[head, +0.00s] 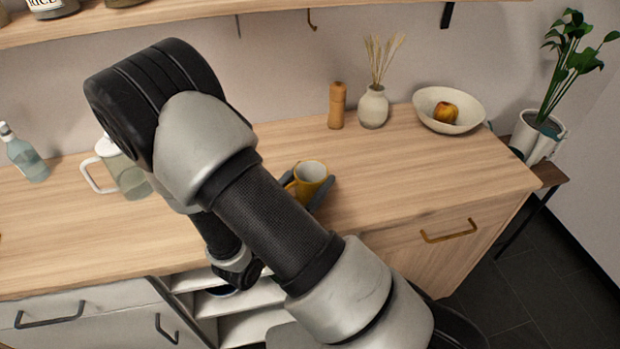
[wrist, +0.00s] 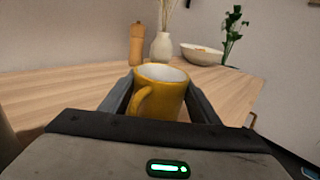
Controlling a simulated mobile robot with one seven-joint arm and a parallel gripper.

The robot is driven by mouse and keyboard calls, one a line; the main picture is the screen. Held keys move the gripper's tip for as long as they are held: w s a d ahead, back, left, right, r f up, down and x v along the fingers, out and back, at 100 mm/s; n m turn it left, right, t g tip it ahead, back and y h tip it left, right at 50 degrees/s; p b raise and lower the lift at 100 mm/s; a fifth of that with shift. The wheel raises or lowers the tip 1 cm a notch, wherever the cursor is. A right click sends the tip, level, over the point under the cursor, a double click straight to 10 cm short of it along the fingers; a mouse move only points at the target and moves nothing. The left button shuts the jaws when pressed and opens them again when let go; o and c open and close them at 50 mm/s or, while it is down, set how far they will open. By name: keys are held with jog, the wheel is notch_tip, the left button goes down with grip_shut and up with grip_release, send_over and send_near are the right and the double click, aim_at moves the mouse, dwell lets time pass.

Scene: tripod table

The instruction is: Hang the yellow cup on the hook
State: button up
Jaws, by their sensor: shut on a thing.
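The yellow cup (head: 307,182) stands upright near the front edge of the wooden counter, with a white inside. In the wrist view the yellow cup (wrist: 160,92) sits between my two fingers, its handle turned toward me and to the left. My gripper (head: 311,186) is shut on the cup; its fingers lie along both sides. In the wrist view my gripper (wrist: 158,98) shows one finger at each side of the cup. I cannot tell whether the cup's base touches the counter. A brass hook (head: 312,20) hangs under the shelf at the top of the head view and is empty.
The shelf (head: 150,19) runs above the counter (head: 420,180). A pepper mill (head: 337,105), a vase (head: 373,106) with dry stems and a bowl (head: 436,112) with fruit stand at the back. A glass pitcher (head: 126,178) and a bottle (head: 25,158) stand left. The counter's right part is clear.

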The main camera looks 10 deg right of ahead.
jog(key=o, duration=1.2)
jog(key=shift+f, duration=0.1)
jog(key=shift+r, duration=0.2)
jog(key=v, duration=1.2)
jog(key=shift+p, duration=0.4)
